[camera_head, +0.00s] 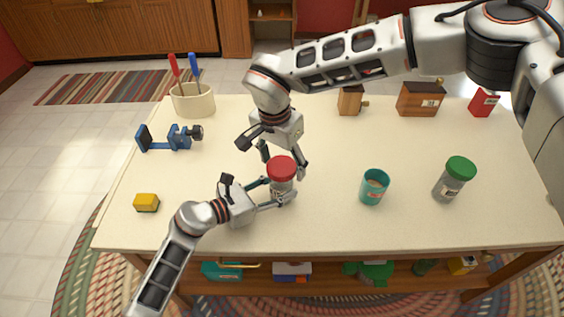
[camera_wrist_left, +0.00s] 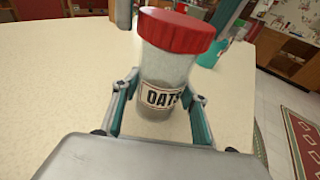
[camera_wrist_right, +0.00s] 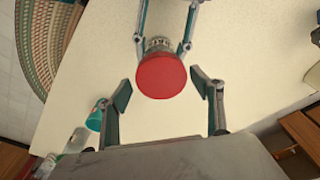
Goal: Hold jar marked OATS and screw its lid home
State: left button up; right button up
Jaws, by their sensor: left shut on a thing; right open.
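The OATS jar (camera_head: 281,188) is clear with a red lid (camera_head: 281,168) and stands upright on the table. Its OATS label (camera_wrist_left: 162,97) faces my left wrist camera. My left gripper (camera_head: 274,193) is shut on the jar's body, one finger on each side, below the lid. My right gripper (camera_head: 283,160) is open above the jar, its fingers apart to either side of the lid. In the right wrist view the lid (camera_wrist_right: 161,75) shows from above, ahead of the open fingertips and not gripped. The lid sits on the jar's mouth; I cannot tell how tightly.
To the right stand a teal cup (camera_head: 374,187) and a green-lidded jar (camera_head: 453,180). A yellow block (camera_head: 146,203), a blue clamp-like tool (camera_head: 170,138) and a utensil crock (camera_head: 193,100) are left. Wooden boxes (camera_head: 418,99) line the back. The table (camera_head: 330,235) is clear in front.

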jog(key=n+y, duration=0.1)
jog(key=n, duration=0.5)
jog(key=shift+n, duration=0.4)
jog(key=n, duration=0.6)
jog(key=shift+y, duration=0.4)
jog(key=c, duration=0.9)
jog(key=shift+o, duration=0.2)
jog(key=shift+m, duration=1.9)
